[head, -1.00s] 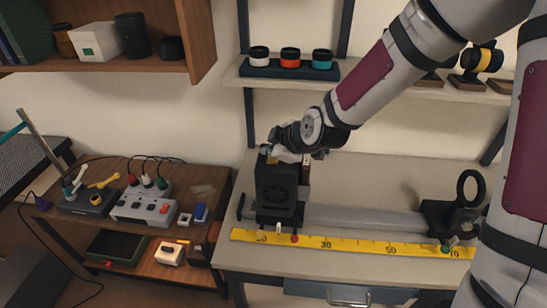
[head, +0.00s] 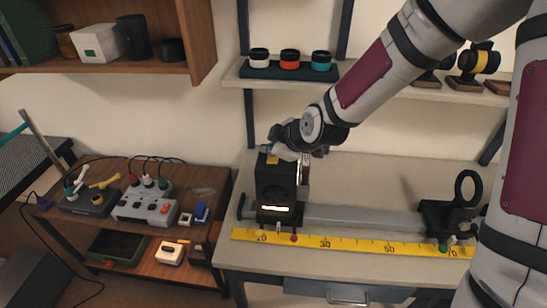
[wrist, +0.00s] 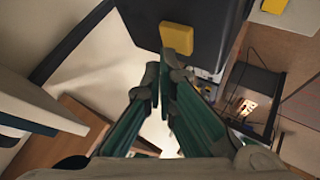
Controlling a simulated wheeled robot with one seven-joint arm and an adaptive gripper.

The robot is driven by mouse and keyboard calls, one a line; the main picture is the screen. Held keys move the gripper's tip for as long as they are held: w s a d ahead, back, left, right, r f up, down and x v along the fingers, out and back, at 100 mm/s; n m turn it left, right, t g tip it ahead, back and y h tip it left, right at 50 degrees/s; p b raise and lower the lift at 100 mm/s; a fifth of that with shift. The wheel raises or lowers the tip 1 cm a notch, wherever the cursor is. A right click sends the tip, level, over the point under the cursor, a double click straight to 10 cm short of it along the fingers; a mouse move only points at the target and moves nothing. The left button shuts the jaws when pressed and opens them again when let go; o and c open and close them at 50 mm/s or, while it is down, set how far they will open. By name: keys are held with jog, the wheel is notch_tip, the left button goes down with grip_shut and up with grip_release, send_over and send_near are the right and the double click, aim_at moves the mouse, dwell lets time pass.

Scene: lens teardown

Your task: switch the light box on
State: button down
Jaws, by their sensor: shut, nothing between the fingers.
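The light box (head: 274,189) is a black box with a round vented face at the left end of the optical rail. A slot low on its front glows bright white. A yellow switch (head: 271,160) sits on its top, and it also shows in the wrist view (wrist: 177,38). My gripper (wrist: 163,77) is shut and empty, with its green-sided fingertips just short of the yellow switch in the wrist view. I cannot tell for certain whether they touch it. In the head view my gripper is at the top back of the box, partly hidden.
A yellow scale (head: 345,244) runs along the bench front. A black ring holder (head: 462,202) stands at the rail's right end. A side table at left carries a grey power strip (head: 146,208) and small tools.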

aim_at(272, 160)
notch_tip(272, 160, up, 6)
jog(key=p, duration=0.3)
dwell(0.5)
dwell(0.3)
jog(key=s+d+r+m+h, duration=0.1)
jog(key=s+d+r+m, duration=0.4)
jog(key=s, duration=0.5)
jog(key=s+d+r+m+g+h, duration=0.1)
jog(key=s+d+r+m, duration=0.4)
jog(key=s, duration=0.6)
jog(key=s+d+r+m+g+h+b, duration=0.1)
jog(key=s+d+r+m, duration=0.4)
jog(key=s, duration=0.5)
jog(key=shift+s+d+h, duration=0.15)
jog(key=shift+s+h, duration=0.1)
jog(key=shift+h, duration=0.55)
